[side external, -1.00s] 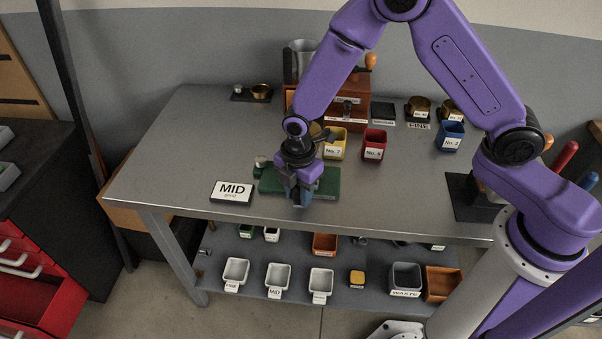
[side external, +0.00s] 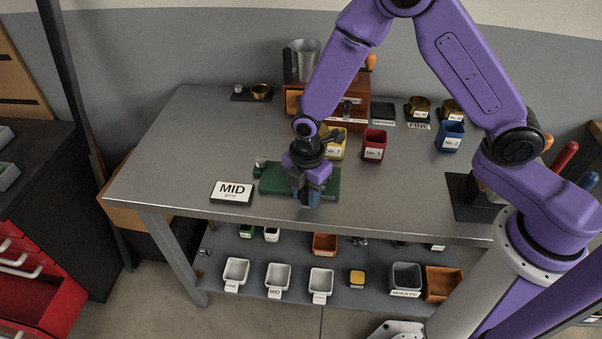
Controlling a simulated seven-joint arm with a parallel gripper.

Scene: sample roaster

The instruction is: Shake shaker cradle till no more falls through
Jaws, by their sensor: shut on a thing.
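A flat green unit (side external: 272,184), which I take to be the shaker cradle's station, lies near the table's front edge. A small pale metal piece (side external: 259,165) stands at its left end. My gripper (side external: 306,202) points down over the front right part of the green unit. It is shut on a part there, which I take to be the shaker cradle. The jaws and wrist hide most of that part. Whether anything is falling through is too small to see.
Behind are a yellow No. 7 bin (side external: 337,150), a red bin (side external: 374,144) and a blue No. 2 bin (side external: 450,136). White trays (side external: 279,277) sit on the lower shelf.

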